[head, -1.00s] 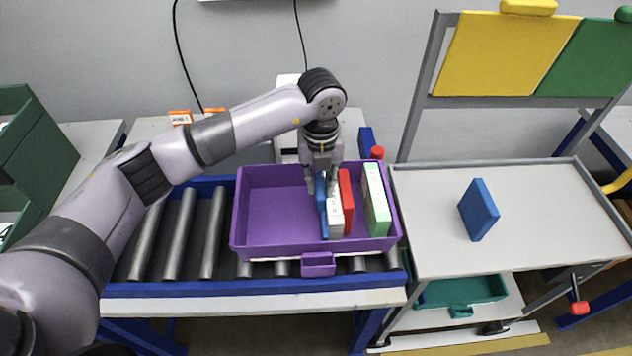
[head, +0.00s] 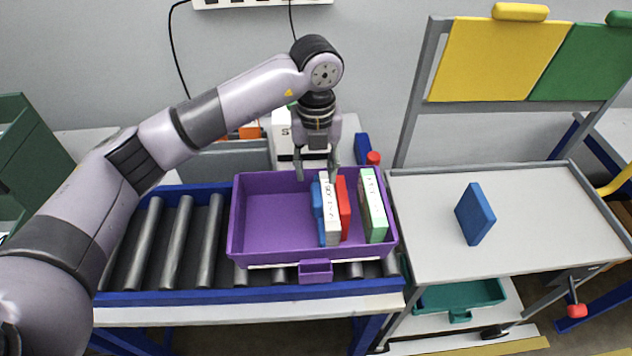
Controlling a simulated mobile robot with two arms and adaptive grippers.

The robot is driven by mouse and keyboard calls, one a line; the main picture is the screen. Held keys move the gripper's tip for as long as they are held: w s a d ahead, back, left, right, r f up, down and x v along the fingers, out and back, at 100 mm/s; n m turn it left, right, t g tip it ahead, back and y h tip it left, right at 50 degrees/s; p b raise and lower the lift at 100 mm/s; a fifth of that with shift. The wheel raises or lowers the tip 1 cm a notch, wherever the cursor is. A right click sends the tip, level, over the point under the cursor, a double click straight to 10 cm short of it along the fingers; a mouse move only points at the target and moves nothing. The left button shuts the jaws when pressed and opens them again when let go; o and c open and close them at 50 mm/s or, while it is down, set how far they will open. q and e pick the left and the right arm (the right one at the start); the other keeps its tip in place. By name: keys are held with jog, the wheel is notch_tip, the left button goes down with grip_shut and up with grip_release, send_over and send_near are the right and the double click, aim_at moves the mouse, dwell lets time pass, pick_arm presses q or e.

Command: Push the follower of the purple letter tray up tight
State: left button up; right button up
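The purple letter tray (head: 275,220) sits on the roller conveyor. In its right part several thin upright pieces stand in a row: a blue one (head: 317,212), a white one with print on it (head: 330,215), a red one (head: 343,210) and a green-edged white one (head: 373,208). A gap shows between the red and the green-edged piece. I cannot tell for sure which is the follower. My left gripper (head: 317,173) points down over the tray's back part, above the blue and white pieces. Its fingers are apart with nothing held. My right gripper is not in view.
The tray's left half is empty. Bare rollers (head: 178,240) lie left of it. A grey table (head: 540,220) with a blue block (head: 475,213) stands to the right. A red knob (head: 373,158) is behind the tray's right corner.

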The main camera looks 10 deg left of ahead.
aim_at(316, 209)
pick_arm(q)
notch_tip(316, 209, up, 5)
jog(key=shift+r, duration=0.2)
